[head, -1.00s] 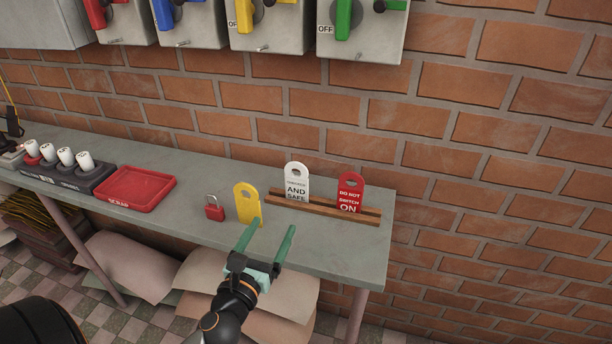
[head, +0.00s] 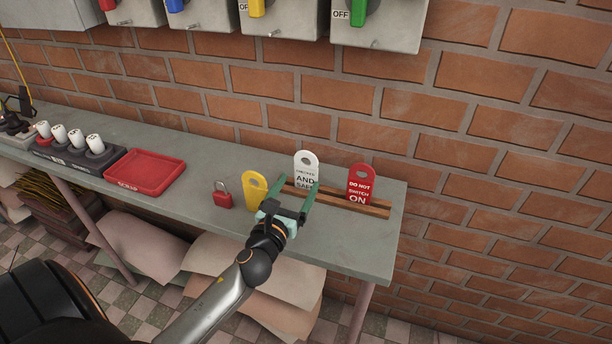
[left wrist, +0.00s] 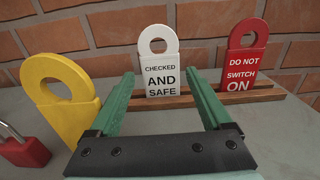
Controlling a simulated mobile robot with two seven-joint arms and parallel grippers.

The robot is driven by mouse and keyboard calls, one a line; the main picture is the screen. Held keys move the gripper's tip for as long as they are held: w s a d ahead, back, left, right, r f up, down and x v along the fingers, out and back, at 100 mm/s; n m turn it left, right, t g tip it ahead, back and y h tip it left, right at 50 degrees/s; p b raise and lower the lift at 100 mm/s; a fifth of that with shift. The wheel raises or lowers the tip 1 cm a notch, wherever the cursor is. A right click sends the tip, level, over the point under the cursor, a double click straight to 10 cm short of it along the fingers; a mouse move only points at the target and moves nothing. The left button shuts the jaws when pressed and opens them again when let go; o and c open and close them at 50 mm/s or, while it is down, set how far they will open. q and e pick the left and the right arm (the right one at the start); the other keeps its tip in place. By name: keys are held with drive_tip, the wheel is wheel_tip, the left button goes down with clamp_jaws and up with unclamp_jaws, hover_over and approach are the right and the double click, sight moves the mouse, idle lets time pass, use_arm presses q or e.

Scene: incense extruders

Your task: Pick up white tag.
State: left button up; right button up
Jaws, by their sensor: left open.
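The white tag (head: 306,167) stands upright in a wooden rack (head: 374,208) on the grey shelf. It has a hole at its top and reads "CHECKED AND SAFE" in the left wrist view (left wrist: 159,62). My left gripper (head: 297,188) is open, with its green fingers pointing at the white tag. In the left wrist view the fingers (left wrist: 162,88) lie to either side of the tag's lower part, with the tag in line with the gap. They appear not to touch it. My right gripper is not in view.
A red tag (head: 360,184) stands in the rack to the right. A yellow tag (head: 253,190) is close on the left, beside a red padlock (head: 222,195). A red tray (head: 145,172) lies farther left. Switch boxes (head: 378,28) hang on the brick wall above.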

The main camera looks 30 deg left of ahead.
sight(305, 171)
use_arm(q)
drive_tip(key=x, duration=0.4)
drive_tip(key=shift+w, duration=0.4)
drive_tip(key=c, duration=1)
